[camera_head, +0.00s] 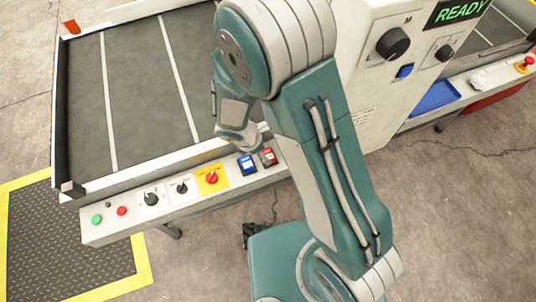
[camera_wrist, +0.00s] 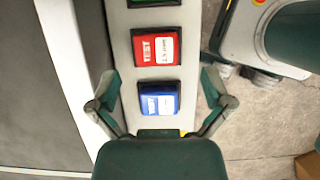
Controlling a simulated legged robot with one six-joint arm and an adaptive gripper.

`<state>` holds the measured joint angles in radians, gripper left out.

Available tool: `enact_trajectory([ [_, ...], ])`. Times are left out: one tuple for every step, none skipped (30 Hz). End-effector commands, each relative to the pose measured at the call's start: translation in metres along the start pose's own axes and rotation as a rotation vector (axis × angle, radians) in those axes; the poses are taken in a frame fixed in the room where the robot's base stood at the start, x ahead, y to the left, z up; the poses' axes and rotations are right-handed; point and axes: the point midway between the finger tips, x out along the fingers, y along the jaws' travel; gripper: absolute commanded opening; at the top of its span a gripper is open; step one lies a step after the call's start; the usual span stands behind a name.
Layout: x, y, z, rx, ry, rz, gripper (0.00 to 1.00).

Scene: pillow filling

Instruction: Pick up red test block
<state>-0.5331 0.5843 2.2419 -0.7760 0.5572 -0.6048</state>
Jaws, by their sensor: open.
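The red test block (camera_wrist: 155,47) lies on a light control ledge in the wrist view, with "TEST" and a white label on its top. It also shows in the head view (camera_head: 269,157), just right of a blue block (camera_head: 247,163). My gripper (camera_wrist: 160,76) is open and empty above the ledge. Its fingers are spread to either side of the ledge, around the blue block (camera_wrist: 158,98) in the picture, with the red block just beyond the fingertips. In the head view my arm hides most of the gripper.
A green block (camera_wrist: 155,4) is cut off at the wrist view's top edge. Knobs and buttons, including a red knob on a yellow plate (camera_head: 212,179), line the ledge. A dark conveyor belt (camera_head: 135,90) lies behind it. A cabinet (camera_head: 375,80) reading "READY" stands at right.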

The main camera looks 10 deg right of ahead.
Motion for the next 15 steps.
enact_trajectory([
  [0.004, 0.0, 0.0, 0.0, -0.001, -0.001, 1.0],
  [0.006, 0.001, 0.0, 0.0, -0.001, -0.002, 1.0],
  [0.011, 0.001, -0.001, 0.001, -0.001, -0.003, 1.0],
  [0.015, 0.002, -0.001, 0.0, -0.001, -0.003, 1.0],
  [0.02, 0.002, -0.002, -0.001, -0.001, -0.004, 1.0],
  [0.026, 0.003, -0.002, 0.0, -0.001, -0.004, 1.0],
  [0.03, 0.004, -0.002, -0.001, -0.001, -0.005, 1.0],
  [0.034, 0.004, -0.002, 0.001, 0.0, -0.005, 1.0],
  [0.04, 0.004, -0.001, 0.0, 0.0, -0.004, 1.0],
  [0.044, 0.004, -0.001, 0.001, 0.0, -0.003, 1.0],
  [0.046, 0.004, -0.001, 0.001, 0.0, -0.003, 1.0],
  [0.049, 0.004, -0.001, 0.001, 0.0, -0.002, 1.0],
  [0.051, 0.004, -0.001, 0.001, 0.0, -0.001, 1.0],
  [0.052, 0.004, -0.001, 0.001, 0.001, -0.001, 1.0],
  [0.052, 0.005, -0.001, 0.001, 0.001, 0.0, 1.0],
])
